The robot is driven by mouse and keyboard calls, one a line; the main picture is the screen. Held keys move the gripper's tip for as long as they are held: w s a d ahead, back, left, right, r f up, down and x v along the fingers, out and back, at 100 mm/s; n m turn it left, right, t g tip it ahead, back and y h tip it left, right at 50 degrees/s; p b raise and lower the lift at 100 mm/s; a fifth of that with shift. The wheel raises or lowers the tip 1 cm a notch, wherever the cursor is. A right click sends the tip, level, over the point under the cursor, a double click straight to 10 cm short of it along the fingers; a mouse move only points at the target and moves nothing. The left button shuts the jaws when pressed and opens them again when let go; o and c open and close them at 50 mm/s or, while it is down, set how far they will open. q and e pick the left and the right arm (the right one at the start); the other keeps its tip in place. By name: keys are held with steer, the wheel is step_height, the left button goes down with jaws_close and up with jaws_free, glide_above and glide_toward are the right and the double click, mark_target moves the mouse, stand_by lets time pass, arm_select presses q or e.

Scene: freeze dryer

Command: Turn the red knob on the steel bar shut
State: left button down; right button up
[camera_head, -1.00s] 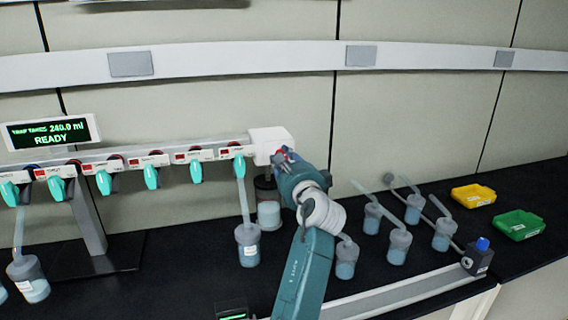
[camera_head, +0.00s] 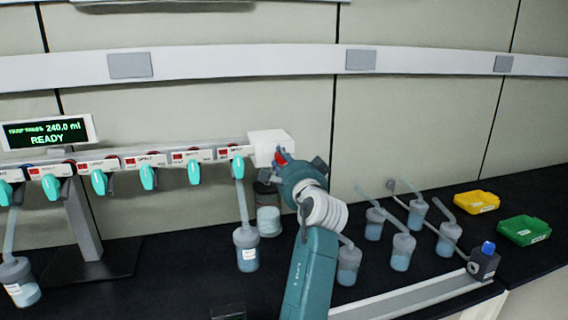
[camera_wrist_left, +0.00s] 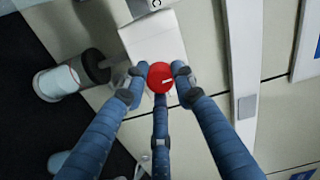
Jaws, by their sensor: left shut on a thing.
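The steel bar (camera_head: 222,143) runs along the left, with a white block (camera_head: 268,142) at its right end. The red knob (camera_head: 281,158) sits on this block's near side. My left gripper (camera_head: 284,160) is at the knob and partly hides it in the head view. In the left wrist view the round red knob (camera_wrist_left: 160,77), with a short white mark pointing right, lies between the fingertips of my left gripper (camera_wrist_left: 159,80), which is shut on it. My right gripper is not in view.
Several teal-handled valves (camera_head: 194,172) line the bar, and a flask (camera_head: 247,250) hangs from the rightmost one. A dark-topped jar (camera_head: 268,220) stands below the block. Several flasks (camera_head: 402,252), a yellow bin (camera_head: 476,202) and a green bin (camera_head: 523,230) stand to the right.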

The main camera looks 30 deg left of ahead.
arm_select(q)
steer(key=shift+s+a+r, duration=0.1)
steer(key=shift+a+r, duration=0.05)
steer(key=shift+r, duration=0.05)
steer(key=c, duration=1.5)
jaws_free()
steer(key=shift+o, duration=0.5)
steer(key=shift+s+a+f, duration=0.1)
steer(key=shift+a+f, duration=0.05)
step_height(320, 180, up, 10)
